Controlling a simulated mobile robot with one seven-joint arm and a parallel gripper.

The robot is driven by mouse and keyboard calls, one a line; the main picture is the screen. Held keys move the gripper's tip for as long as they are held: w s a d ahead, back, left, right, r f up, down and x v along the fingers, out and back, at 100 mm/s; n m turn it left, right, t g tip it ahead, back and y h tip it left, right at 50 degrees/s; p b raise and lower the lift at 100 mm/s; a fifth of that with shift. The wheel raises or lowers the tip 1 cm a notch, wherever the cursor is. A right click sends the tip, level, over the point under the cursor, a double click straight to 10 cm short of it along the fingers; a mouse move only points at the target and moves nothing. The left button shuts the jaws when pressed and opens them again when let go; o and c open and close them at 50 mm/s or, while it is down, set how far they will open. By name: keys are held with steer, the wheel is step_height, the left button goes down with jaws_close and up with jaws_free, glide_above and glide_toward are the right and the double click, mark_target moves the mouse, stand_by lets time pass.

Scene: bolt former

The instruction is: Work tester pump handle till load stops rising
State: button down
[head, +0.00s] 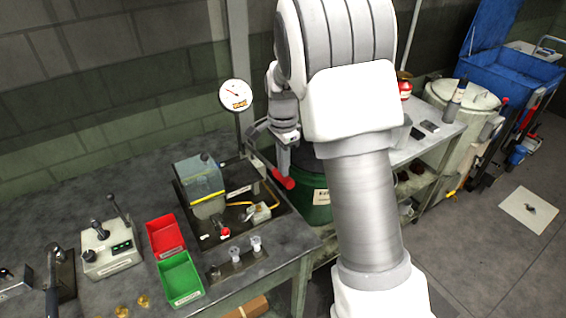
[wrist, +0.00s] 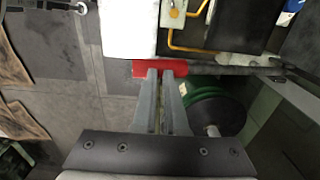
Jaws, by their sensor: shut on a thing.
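The tester (head: 200,185) stands on the bench with a clear guard, a yellow-edged front and a round dial gauge (head: 236,94) on a post behind it. The gauge has a white face and a red needle; its reading is too small to tell. The pump handle has a red grip (head: 282,179) that sticks out past the tester's right side, at the bench's edge. My gripper (head: 284,165) is at this grip. In the wrist view my gripper (wrist: 166,76) is shut on the red grip (wrist: 180,67), its fingertips hiding part of it.
A red bin (head: 165,236) and a green bin (head: 180,279) sit on the bench, left of small clear cups (head: 256,246). A control box (head: 107,249) stands further left. A dark green drum (head: 313,195) is close below and right of my gripper. My arm hides part of the right side.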

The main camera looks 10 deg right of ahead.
step_height(320, 180, down, 7)
steer(key=b, duration=0.4)
steer(key=shift+f, duration=0.15)
stand_by(0.5)
step_height(320, 180, up, 11)
steer(key=p, duration=0.8)
steer(key=shift+w, duration=0.1)
stand_by(1.0)
